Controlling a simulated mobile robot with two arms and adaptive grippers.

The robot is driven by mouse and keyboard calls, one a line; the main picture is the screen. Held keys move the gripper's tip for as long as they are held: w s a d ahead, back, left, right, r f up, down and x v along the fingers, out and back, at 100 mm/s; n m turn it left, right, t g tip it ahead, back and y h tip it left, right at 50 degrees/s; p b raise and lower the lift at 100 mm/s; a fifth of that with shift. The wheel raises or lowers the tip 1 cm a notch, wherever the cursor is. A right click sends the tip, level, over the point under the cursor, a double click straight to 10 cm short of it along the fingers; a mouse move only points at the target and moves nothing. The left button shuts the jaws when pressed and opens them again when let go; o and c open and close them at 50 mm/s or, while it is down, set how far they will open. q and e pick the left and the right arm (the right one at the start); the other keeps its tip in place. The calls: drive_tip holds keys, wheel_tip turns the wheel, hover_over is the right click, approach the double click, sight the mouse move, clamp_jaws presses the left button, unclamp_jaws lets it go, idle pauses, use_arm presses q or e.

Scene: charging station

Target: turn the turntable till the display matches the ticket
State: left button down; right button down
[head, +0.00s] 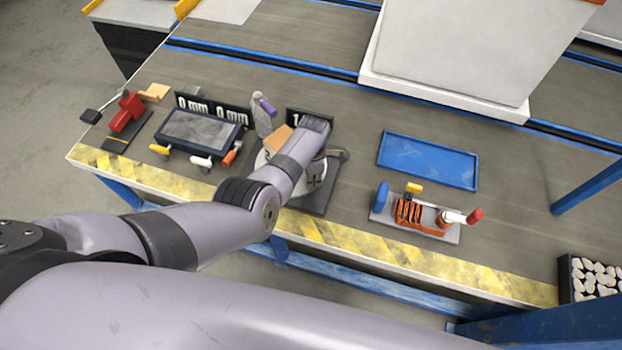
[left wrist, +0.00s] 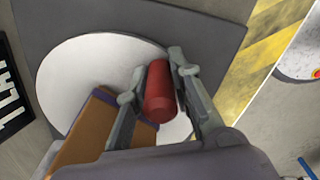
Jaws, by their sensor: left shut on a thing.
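The turntable, a white disc on a dark base, shows in the left wrist view (left wrist: 85,62); in the head view (head: 261,160) my arm covers most of it. A red upright handle (left wrist: 158,95) is at the disc's edge. My left gripper (left wrist: 155,72) is shut on it, with one finger on each side. A brown-orange box (left wrist: 88,130) with purple edging is on the disc, partly behind a finger. Behind the turntable stands a black display (head: 297,114); only a "1" shows past my wrist. I cannot make out a ticket. My right gripper is not in view.
Left of the turntable are a dark-screened panel (head: 198,133) with coloured handles and a black "0 mm 0 mm" sign (head: 213,108). A grey figure (head: 262,117) stands close behind.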

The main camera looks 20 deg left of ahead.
use_arm(q)
drive_tip(key=shift+d, duration=0.15)
idle(0.4)
drive_tip(key=c, duration=1.4)
unclamp_jaws()
drive_tip(key=shift+w, duration=0.1)
drive_tip(key=shift+r, duration=0.1)
